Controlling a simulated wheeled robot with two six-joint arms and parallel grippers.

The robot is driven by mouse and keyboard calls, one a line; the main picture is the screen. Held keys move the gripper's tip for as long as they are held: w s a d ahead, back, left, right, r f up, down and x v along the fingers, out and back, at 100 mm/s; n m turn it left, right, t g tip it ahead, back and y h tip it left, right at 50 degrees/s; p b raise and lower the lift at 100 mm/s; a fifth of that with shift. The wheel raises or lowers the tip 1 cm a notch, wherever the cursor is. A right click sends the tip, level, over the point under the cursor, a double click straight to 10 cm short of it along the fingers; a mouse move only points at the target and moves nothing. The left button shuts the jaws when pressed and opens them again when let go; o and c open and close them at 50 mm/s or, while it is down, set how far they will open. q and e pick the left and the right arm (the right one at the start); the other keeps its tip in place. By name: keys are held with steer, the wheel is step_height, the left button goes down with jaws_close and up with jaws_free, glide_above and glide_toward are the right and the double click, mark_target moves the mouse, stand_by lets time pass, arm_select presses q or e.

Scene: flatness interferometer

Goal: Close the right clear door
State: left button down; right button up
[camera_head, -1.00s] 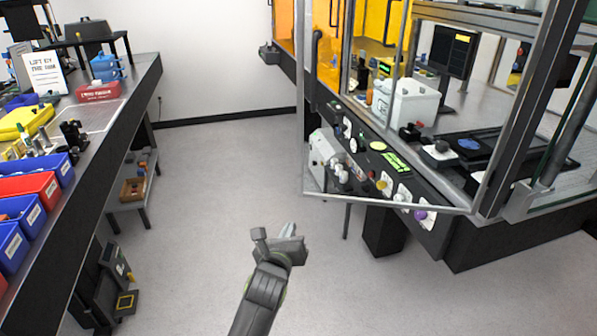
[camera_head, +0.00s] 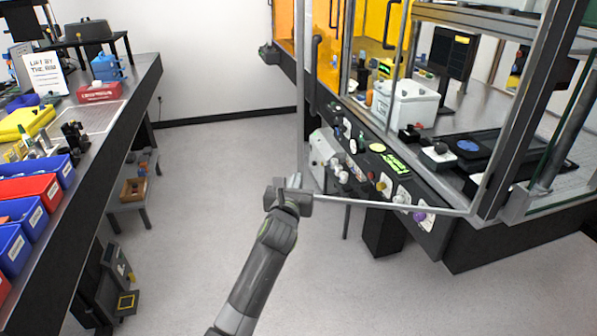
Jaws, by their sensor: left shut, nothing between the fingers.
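The right clear door (camera_head: 390,206) of the instrument enclosure stands open, swung out over the aisle. Its thin grey frame surrounds a see-through panel, and its hinge side is at the right by the enclosure post (camera_head: 520,110). A black upright handle (camera_head: 317,50) shows near the door's free edge. My left gripper (camera_head: 288,194) is shut and empty at the lower free corner of the door. It overlaps that corner in the picture; I cannot tell whether they touch. My right gripper is not in view.
Orange panels (camera_head: 330,55) close the farther part of the enclosure. A control panel (camera_head: 375,155) with knobs and a green display shows through the door. A workbench with blue and red bins (camera_head: 30,190) lines the left. The grey floor (camera_head: 210,160) between is clear.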

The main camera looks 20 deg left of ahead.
mark_target(300, 165)
arm_select(q)
steer(key=shift+w+a, duration=0.2)
steer(key=shift+w, duration=0.9)
steer(key=shift+w+a, duration=0.2)
steer(key=shift+w, duration=0.9)
